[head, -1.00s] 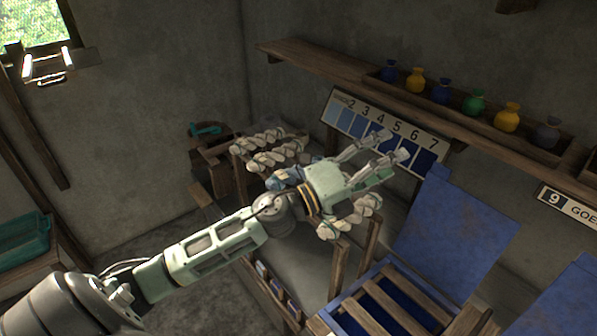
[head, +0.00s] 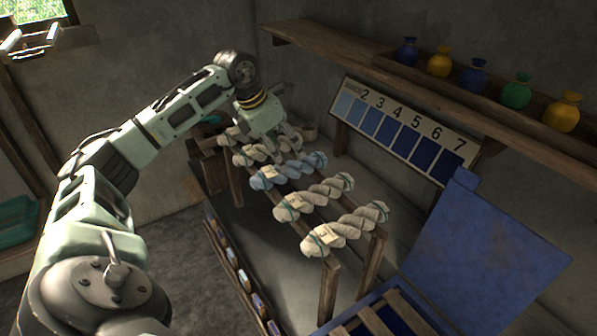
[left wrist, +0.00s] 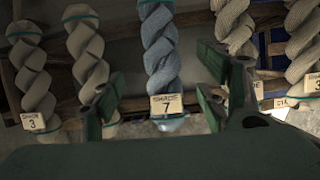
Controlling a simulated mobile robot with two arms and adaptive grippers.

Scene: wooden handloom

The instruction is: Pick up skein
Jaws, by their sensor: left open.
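Several twisted skeins hang across a wooden rack. One is light blue (head: 289,170); the others are cream, such as the front one (head: 345,229). In the left wrist view the blue skein (left wrist: 160,45) carries a tag (left wrist: 166,105) reading 7. A cream skein (left wrist: 31,70) at the left has a tag reading 3. My left gripper (head: 288,143) is open and empty, above the far part of the rack near the blue skein. In the left wrist view the blue skein shows between its two fingers (left wrist: 163,90). It partly covers the far cream skeins in the head view. My right gripper is not in view.
A shade board (head: 400,128) numbered up to 7 leans behind the rack. A blue panel (head: 487,245) stands at the right. A row of small items (head: 235,262) lies low beside the rack.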

